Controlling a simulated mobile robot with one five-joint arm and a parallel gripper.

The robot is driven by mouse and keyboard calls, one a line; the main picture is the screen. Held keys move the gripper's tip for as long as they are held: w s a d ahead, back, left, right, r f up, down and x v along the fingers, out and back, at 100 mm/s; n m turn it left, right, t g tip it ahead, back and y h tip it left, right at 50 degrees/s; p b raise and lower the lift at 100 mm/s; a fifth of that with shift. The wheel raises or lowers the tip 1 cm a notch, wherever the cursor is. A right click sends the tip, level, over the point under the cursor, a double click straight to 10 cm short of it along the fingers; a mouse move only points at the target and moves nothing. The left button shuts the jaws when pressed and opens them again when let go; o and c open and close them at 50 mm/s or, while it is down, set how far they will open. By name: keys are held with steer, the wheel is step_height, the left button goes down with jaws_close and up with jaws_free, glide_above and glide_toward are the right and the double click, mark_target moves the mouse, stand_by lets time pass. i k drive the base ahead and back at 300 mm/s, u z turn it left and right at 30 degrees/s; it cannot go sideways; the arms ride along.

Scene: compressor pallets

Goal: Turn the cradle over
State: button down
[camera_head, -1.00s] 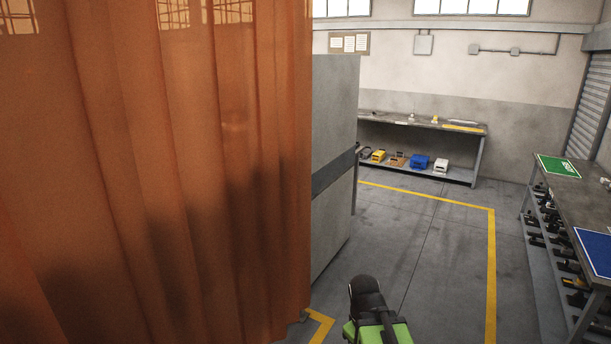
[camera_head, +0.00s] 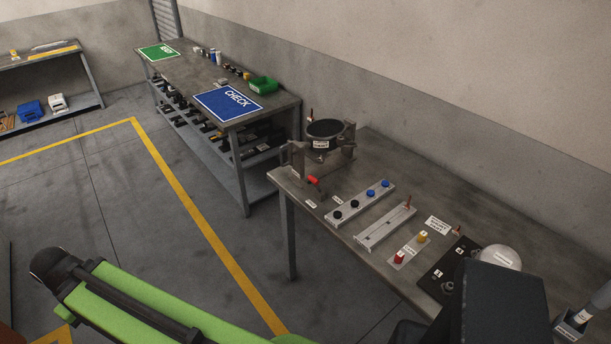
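The cradle (camera_head: 325,138) stands at the far left end of the near grey table (camera_head: 375,168). It is a dark round pot-like body with a pale label, hung between upright brackets. My green arm reaches across the bottom left of the picture, well apart from the cradle. My gripper is not in view. Whether anything sits inside the cradle is too dark to tell.
Behind stands a bench with a blue CHECK mat (camera_head: 228,103). Floor at left is clear.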

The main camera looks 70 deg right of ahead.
mark_target(323, 136)
steer(key=z, duration=2.3)
